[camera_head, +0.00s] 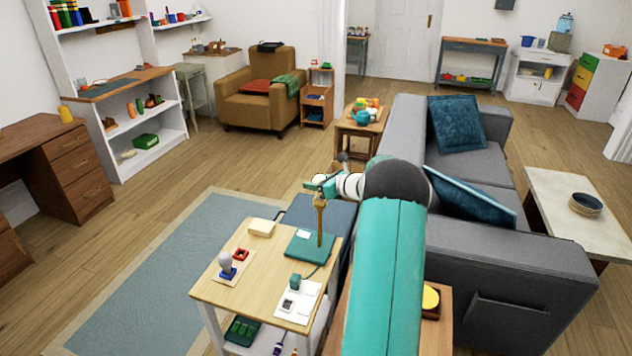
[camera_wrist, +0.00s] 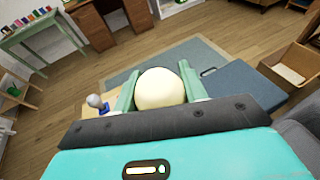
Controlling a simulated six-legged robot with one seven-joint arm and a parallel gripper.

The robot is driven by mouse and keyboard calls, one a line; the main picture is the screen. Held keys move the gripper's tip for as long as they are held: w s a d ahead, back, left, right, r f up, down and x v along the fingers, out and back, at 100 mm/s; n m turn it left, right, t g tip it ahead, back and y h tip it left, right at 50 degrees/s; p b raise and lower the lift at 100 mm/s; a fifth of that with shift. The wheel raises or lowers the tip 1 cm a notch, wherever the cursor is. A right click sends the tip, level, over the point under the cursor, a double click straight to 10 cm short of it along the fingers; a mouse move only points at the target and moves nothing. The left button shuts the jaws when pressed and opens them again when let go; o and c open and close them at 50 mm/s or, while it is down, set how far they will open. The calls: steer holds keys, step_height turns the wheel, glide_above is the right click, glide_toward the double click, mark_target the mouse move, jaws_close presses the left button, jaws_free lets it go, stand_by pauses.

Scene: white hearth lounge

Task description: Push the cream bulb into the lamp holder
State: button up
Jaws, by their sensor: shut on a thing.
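My gripper (camera_head: 322,182) is stretched out over the small wooden side table. In the wrist view the round cream bulb (camera_wrist: 160,88) sits between its two pale green fingers, which are shut on it. The bulb is hard to make out in the head view. A lamp with a teal square base (camera_head: 309,246) stands on the table, with an upright brass stem. The brass lamp holder (camera_head: 320,199) at its top is right beneath my gripper. I cannot tell whether bulb and holder touch. The wrist view does not show the holder; the bulb and gripper cover that area.
The side table (camera_head: 213,289) also holds a pale bulb on a blue base (camera_head: 226,264), a red square piece (camera_head: 241,254), a cream box (camera_head: 262,228) and a white plate with a teal plug (camera_head: 295,282). A grey sofa (camera_head: 500,258) stands to the right.

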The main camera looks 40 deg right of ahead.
steer(key=shift+f, duration=0.2)
steer(key=o, duration=1)
steer(key=shift+o, duration=0.2)
steer(key=shift+s, duration=0.1)
steer(key=v, duration=0.6)
steer(key=shift+s+r, duration=0.15)
steer(key=shift+s, duration=0.2)
steer(key=shift+s, duration=0.1)
stand_by(0.7)
